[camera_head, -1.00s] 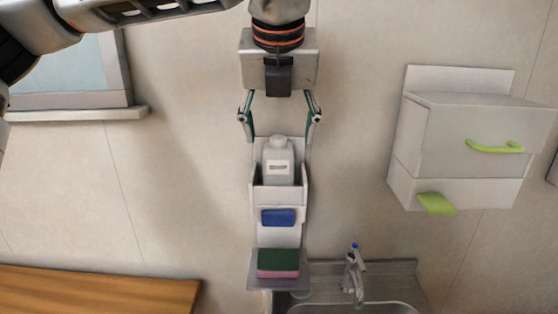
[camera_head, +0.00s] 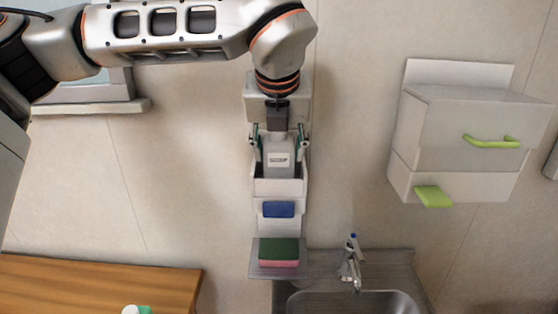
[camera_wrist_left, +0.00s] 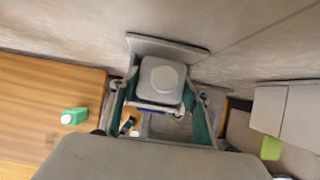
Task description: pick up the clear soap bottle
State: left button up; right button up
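The clear soap bottle (camera_head: 278,161) looks grey with a white label and stands upright in a narrow white wall caddy (camera_head: 278,188). The wrist view shows its pale top (camera_wrist_left: 161,80) from above. My left gripper (camera_head: 279,156) points down over the bottle, with one finger on each side of it. Its green-padded fingers (camera_wrist_left: 161,90) flank the bottle closely, and narrow gaps seem to remain, so it looks open. The gripper hides the bottle's cap in the head view; the caddy front hides its base. My right gripper is not in view.
A sink with a faucet (camera_head: 351,262) is below right. A white wall box (camera_head: 460,135) hangs right. A wooden counter (camera_head: 100,285) is lower left, with a green bottle (camera_wrist_left: 74,116).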

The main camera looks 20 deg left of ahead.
pick_arm(q)
jog(key=c, duration=0.4)
jog(key=shift+o, duration=0.2)
jog(key=shift+r, duration=0.1)
